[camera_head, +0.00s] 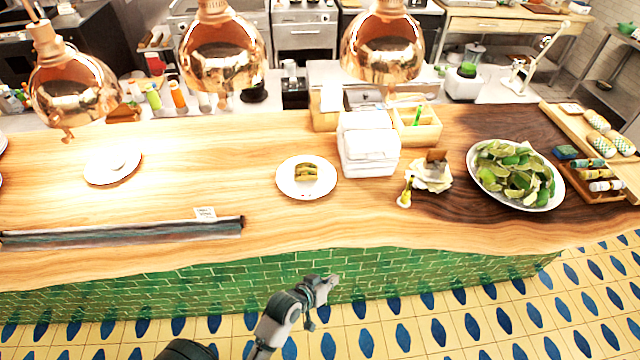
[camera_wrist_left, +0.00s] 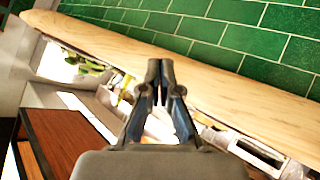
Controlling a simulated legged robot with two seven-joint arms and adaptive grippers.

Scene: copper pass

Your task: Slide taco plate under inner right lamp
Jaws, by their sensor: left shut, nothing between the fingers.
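The taco plate (camera_head: 285,184) is a round white plate with a small taco (camera_head: 306,172) on it. It sits on the wooden counter, left of the white napkin stack. Three copper lamps hang over the counter: one at the left (camera_head: 72,90), one in the middle (camera_head: 220,52) and one at the right (camera_head: 383,48). In the picture the plate lies between the middle and right lamps. My left gripper (camera_head: 325,288) is in front of the green tiled counter face, apart from the plate. Its fingers are shut and empty in the left wrist view (camera_wrist_left: 160,68). My right gripper is not in view.
A white napkin stack (camera_head: 368,150) stands right of the plate.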

